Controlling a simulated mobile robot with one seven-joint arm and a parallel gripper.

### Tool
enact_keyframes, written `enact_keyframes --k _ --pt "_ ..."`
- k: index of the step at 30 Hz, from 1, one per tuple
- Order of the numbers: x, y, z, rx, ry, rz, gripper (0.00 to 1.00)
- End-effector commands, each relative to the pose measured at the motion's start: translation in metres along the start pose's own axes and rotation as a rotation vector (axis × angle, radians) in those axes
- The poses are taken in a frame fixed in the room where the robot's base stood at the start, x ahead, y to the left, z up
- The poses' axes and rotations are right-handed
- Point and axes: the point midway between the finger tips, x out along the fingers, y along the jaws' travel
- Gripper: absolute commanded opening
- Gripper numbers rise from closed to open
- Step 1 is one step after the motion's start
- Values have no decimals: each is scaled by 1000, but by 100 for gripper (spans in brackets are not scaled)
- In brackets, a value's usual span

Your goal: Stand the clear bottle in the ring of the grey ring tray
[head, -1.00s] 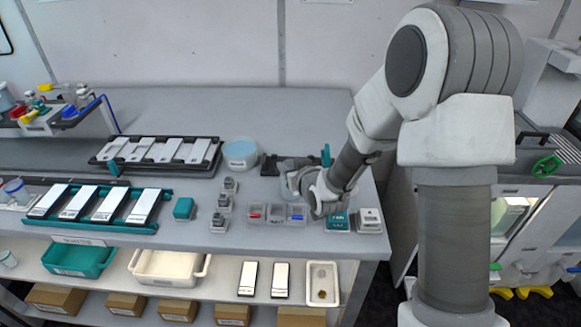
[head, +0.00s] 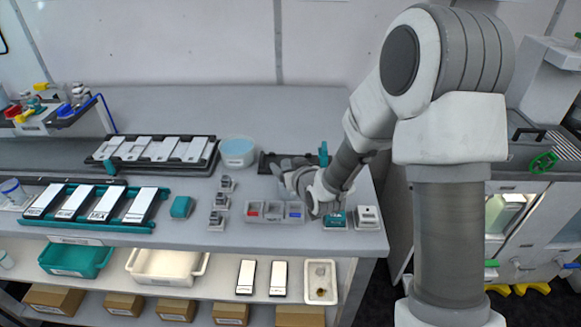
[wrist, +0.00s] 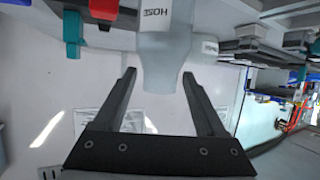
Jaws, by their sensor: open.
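My gripper (wrist: 159,74) is open in the wrist view, its two dark fingers apart. A pale translucent bottle (wrist: 164,78), which I take for the clear bottle, shows upside down with a "HOSE" label. Its narrow neck appears between the fingertips, with a gap on each side. In the head view my gripper (head: 296,174) is low over the right part of the bench and hides most of the bottle. A dark grey tray (head: 268,163) with a teal upright lies just behind it. I cannot make out a ring, so I cannot tell whether this is the ring tray.
A round blue tub (head: 238,152) stands left of my gripper. A three-part bin (head: 275,212), small grey blocks (head: 217,220), a teal box (head: 335,219) and a white box (head: 367,217) stand in front. Slide racks (head: 155,152) fill the left. The bench behind is clear.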

Motion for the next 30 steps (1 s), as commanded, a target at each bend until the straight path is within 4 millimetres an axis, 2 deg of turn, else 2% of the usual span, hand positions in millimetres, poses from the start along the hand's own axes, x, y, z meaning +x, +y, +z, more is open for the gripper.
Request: enact_keyframes --k 5,18,30 --pt "-10 0 -3 -1 1 1 73" --pt "-93 0 -4 -1 2 2 73" --pt "-104 -2 -2 3 8 -15 73"
